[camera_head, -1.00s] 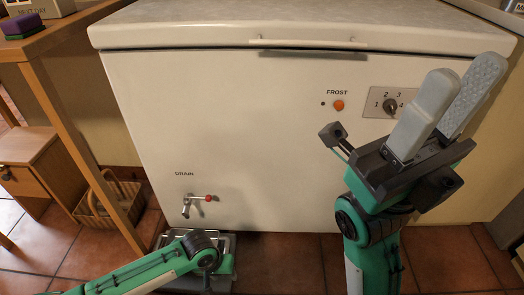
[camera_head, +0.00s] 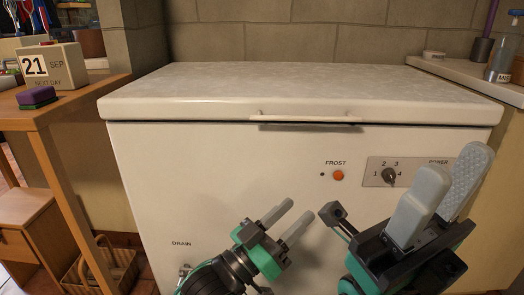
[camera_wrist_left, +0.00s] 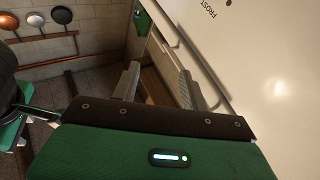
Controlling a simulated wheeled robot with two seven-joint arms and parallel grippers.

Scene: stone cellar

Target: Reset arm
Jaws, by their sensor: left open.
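My left gripper (camera_head: 287,219) is low in front of the white chest freezer (camera_head: 230,160) in the head view, its two grey fingers apart with nothing between them. It also shows in the left wrist view (camera_wrist_left: 160,88), open and empty, beside the freezer front. My right gripper (camera_head: 452,185) is large at the right of the head view, fingers pointing up. Its two pale fingers are apart and nothing shows between them. The freezer lid (camera_head: 290,88) is down, with a long handle (camera_head: 305,118) at its front edge.
A wooden table (camera_head: 60,105) stands at the left with a calendar block (camera_head: 52,66) and a purple-green sponge (camera_head: 36,97). A wicker basket (camera_head: 112,268) is on the floor below. A shelf (camera_head: 470,78) at the right holds a bottle (camera_head: 499,62). The freezer top is bare.

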